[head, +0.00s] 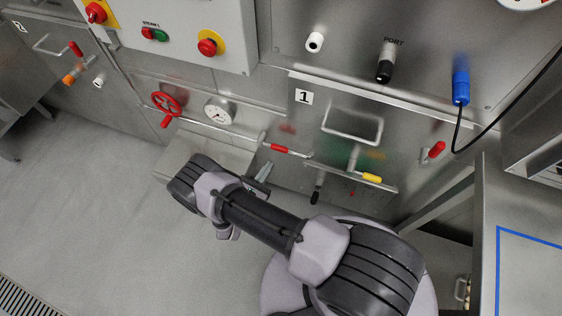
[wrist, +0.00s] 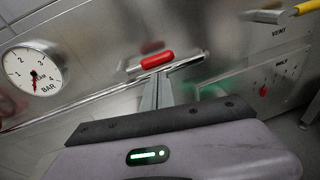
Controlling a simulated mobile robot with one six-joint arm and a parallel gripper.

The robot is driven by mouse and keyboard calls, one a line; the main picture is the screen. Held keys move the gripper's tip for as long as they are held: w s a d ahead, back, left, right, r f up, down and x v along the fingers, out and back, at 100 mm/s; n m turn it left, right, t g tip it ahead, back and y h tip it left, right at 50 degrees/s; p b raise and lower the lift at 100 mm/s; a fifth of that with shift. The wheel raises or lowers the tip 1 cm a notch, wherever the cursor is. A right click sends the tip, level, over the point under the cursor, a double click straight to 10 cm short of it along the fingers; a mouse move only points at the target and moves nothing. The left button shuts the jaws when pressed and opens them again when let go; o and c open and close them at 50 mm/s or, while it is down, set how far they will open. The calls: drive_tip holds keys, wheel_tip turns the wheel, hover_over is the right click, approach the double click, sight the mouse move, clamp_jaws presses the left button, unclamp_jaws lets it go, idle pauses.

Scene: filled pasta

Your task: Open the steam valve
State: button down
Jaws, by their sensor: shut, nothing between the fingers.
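A horizontal steel pipe carries a lever with a red grip (head: 279,148); the red grip also shows in the wrist view (wrist: 157,59). The lever lies roughly along the pipe. A red handwheel (head: 166,103) sits further left on the same pipework. I see no label naming the steam valve. My gripper (head: 265,172) is shut and empty, its fingertips just short of the red grip. In the wrist view the fingers (wrist: 157,92) point at the grip from below; I cannot tell whether they touch it.
A pressure gauge (head: 219,111) stands between handwheel and lever; its needle points down in the wrist view. A door handle (head: 352,124) and a yellow-gripped lever (head: 371,178) are to the right. A control box (head: 185,35) hangs above. The floor (head: 95,200) at left is clear.

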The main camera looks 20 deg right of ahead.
drive_tip(key=f+n, duration=0.1)
drive_tip(key=s+f+t+y, duration=0.1)
drive_tip(key=f, duration=0.1)
drive_tip(key=s+f+n, duration=0.1)
drive_tip(key=f, duration=0.1)
drive_tip(key=shift+s+a+n+y, duration=0.2)
drive_tip(key=shift+s+n+y, duration=0.1)
drive_tip(key=shift+y, duration=0.1)
drive_tip(key=shift+w, duration=0.1)
drive_tip(key=b+x, duration=0.4)
drive_tip(key=x, duration=0.5)
wheel_tip(320, 180, up, 4)
drive_tip(key=shift+w+d+r, duration=0.1)
drive_tip(key=shift+r, duration=0.05)
drive_tip(key=shift+r, duration=0.1)
